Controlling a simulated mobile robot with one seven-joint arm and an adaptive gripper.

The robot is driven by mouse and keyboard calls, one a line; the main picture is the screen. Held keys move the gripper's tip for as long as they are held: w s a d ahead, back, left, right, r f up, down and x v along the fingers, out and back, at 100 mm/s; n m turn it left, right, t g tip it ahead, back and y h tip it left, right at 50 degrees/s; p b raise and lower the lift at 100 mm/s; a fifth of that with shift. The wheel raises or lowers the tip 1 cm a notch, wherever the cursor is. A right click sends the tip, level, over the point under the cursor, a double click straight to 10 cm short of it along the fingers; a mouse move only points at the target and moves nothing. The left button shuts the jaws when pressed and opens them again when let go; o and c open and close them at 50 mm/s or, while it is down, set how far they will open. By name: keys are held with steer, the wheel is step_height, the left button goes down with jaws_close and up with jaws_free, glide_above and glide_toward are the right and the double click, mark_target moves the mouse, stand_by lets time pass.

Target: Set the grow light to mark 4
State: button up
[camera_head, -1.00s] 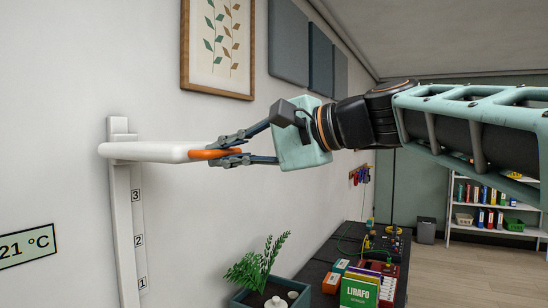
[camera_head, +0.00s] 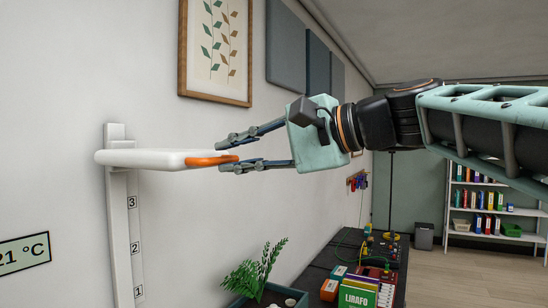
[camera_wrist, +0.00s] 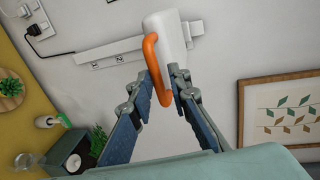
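The grow light (camera_head: 140,158) is a white slab on an upright white rail (camera_head: 120,230) on the wall. It sits above mark 3 (camera_head: 131,202); marks 2 and 1 show lower down. No mark 4 is visible. An orange handle (camera_head: 210,160) is on the light's right end; it also shows in the wrist view (camera_wrist: 153,62). My gripper (camera_head: 222,154) is open, its fingers spread above and below the handle's end. In the wrist view, my gripper (camera_wrist: 162,74) has its fingertips apart at the handle and the light's edge.
A plant in a dark planter (camera_head: 255,272) stands below the light. A dark bench (camera_head: 315,270) with boxes runs along the wall to the right. A framed leaf print (camera_head: 215,50) hangs above my gripper. The air right of the rail, below the light, is clear.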

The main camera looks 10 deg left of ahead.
steer(key=v, duration=0.9)
steer(key=shift+s, duration=0.1)
steer(key=s+d+f+n+h+p, duration=0.1)
steer(key=s+d+f+h, duration=0.3)
steer(key=f, duration=0.8)
steer(key=s+d+f+n+h+p, duration=0.2)
steer(key=d+f+h, duration=0.3)
steer(key=f, duration=0.7)
steer(key=s+d+f+n+h+p, duration=0.1)
steer(key=s+d+f+h, duration=0.4)
steer(key=d+f, duration=0.3)
step_height(320, 180, down, 4)
steer(key=shift+s+f+n, duration=0.15)
steer(key=shift+s+n, duration=0.15)
